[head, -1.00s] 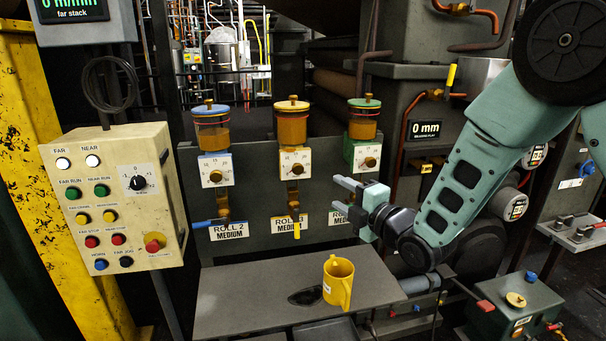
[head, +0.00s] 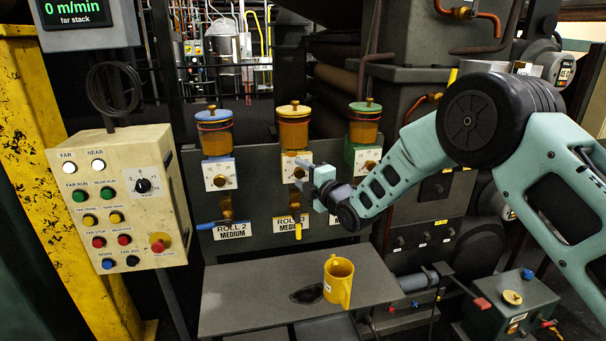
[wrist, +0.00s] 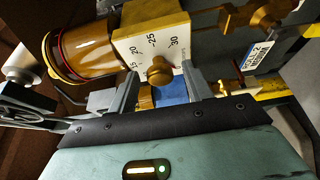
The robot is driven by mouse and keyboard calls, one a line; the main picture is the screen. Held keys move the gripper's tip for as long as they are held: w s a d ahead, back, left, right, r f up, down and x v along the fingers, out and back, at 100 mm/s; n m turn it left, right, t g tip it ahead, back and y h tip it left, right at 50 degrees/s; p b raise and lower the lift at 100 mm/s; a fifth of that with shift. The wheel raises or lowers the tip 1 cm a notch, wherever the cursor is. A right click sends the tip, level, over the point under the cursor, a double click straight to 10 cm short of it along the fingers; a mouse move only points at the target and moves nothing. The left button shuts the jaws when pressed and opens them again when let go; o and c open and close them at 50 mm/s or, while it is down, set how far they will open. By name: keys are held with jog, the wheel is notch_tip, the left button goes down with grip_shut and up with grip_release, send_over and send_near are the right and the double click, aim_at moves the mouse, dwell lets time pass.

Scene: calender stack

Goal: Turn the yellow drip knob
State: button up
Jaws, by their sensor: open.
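The yellow drip oiler (head: 293,131) is the middle one of three on the dark panel, with an amber jar and a yellow lid. Its white dial (wrist: 150,43) and round brass knob (wrist: 159,70) show in the wrist view; in the head view my fingers partly cover the knob. My gripper (head: 300,174) is at this dial, reaching in from the right. In the wrist view my gripper (wrist: 160,82) is open, one finger on each side of the knob in the picture. I see no clear contact, and cannot tell how deep the knob sits between the fingers.
The blue-lidded oiler (head: 214,133) is on the left and the green-lidded one (head: 364,125) on the right, near my wrist. A yellow mug (head: 338,281) stands on the grey shelf (head: 240,300) below. A button box (head: 122,200) stands at the left.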

jog(key=c, duration=1)
jog(key=shift+o, duration=0.2)
jog(key=shift+f+b, duration=0.15)
jog(key=shift+b, duration=0.3)
